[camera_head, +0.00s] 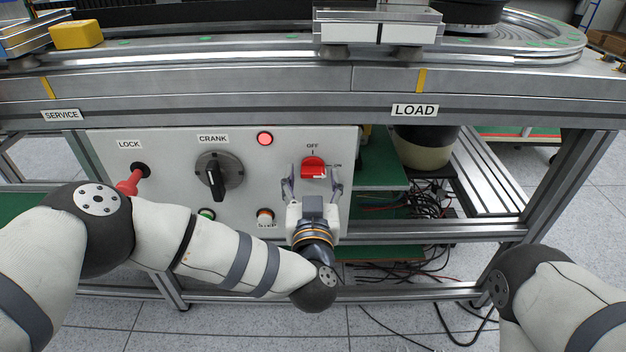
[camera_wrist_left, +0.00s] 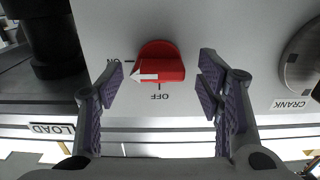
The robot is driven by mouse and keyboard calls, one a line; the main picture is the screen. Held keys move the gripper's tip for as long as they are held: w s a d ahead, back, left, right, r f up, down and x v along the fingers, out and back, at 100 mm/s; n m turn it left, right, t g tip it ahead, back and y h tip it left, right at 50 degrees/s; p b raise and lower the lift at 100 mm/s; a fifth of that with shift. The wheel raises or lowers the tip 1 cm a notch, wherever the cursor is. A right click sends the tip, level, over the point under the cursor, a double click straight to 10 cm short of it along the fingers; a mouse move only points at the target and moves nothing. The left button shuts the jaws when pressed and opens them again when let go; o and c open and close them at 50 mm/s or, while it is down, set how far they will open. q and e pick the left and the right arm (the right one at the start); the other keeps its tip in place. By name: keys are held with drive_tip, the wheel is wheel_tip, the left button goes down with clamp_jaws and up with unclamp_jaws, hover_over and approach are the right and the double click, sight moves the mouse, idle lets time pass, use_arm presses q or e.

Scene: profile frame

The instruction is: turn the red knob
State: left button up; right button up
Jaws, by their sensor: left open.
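The red knob (camera_head: 313,167) is on the white control panel (camera_head: 257,150), below the OFF label and left of a partly hidden ON label. In the left wrist view the red knob (camera_wrist_left: 160,64) shows its white pointer directed at the ON mark, a quarter turn from OFF. My left gripper (camera_head: 311,184) is open just in front of the panel, its fingers either side of the knob. In the left wrist view my left gripper (camera_wrist_left: 161,88) has clear gaps between its pads and the knob. My right gripper is outside both views; only its arm shows.
Left of the knob are a black crank (camera_head: 217,176), a red lamp (camera_head: 265,139) and a red lock lever (camera_head: 130,183). A stop button (camera_head: 265,216) is below. The metal conveyor (camera_head: 200,75) runs above the panel. Cables (camera_head: 436,195) hang at the right.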

use_arm(q)
drive_tip(key=shift+w, duration=0.35)
drive_tip(key=shift+c, duration=0.2)
drive_tip(key=c, duration=1.1)
